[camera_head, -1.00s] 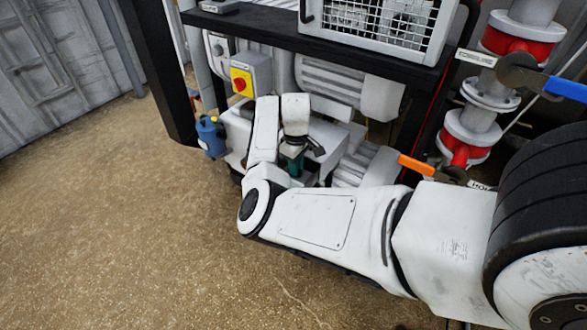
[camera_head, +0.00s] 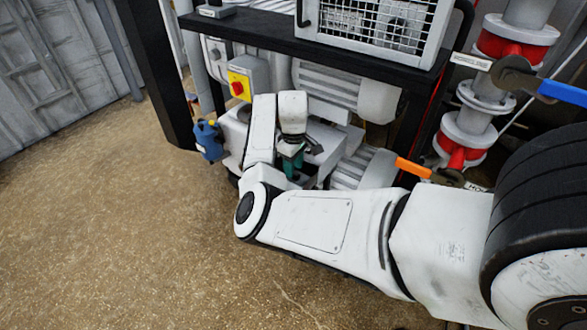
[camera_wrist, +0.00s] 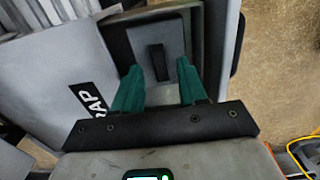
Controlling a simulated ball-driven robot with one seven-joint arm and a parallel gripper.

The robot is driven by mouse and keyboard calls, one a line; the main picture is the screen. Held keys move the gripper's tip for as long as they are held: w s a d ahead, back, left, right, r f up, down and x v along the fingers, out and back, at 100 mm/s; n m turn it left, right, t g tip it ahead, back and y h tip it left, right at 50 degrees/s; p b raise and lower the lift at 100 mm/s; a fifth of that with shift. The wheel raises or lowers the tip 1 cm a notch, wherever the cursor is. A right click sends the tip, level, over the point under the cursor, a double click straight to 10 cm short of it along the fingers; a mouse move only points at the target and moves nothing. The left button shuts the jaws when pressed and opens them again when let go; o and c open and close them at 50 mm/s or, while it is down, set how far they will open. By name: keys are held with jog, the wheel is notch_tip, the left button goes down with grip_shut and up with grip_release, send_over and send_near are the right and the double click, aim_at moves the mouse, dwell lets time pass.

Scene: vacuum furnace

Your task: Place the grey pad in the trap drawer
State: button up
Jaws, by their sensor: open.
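In the wrist view a grey square pad (camera_wrist: 140,38) with a black upright tab (camera_wrist: 157,58) lies just beyond my fingertips. My gripper (camera_wrist: 160,78) is open, its two green fingers apart on either side of the tab. The pad appears to lie within a dark-edged recess, seemingly the trap drawer (camera_wrist: 214,45); I cannot tell how it is seated. A pale panel to the left bears a black label (camera_wrist: 88,98), partly cut off, reading "RAP". In the head view my gripper (camera_head: 291,162) is low beside the pump unit, and the pad is hidden.
A black frame shelf (camera_head: 330,45) with a caged unit (camera_head: 375,22) stands above my gripper. A blue container (camera_head: 209,140) is at the left, and pipes with an orange handle (camera_head: 413,168) and a blue handle (camera_head: 562,91) are at the right. The floor at left is clear.

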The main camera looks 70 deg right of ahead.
notch_tip(320, 180, up, 10)
jog(key=s+a+f, duration=0.4)
jog(key=a, duration=0.7)
jog(key=s+a+f+n, duration=0.1)
jog(key=s+a+f, duration=0.4)
jog(key=a, duration=0.7)
jog(key=s+a+f+n+t, duration=0.1)
jog(key=s+a+f, duration=0.3)
jog(key=a, duration=0.7)
jog(key=shift+s+a+f+p, duration=0.15)
jog(key=shift+s+a+p, duration=0.2)
jog(key=shift+s, duration=0.4)
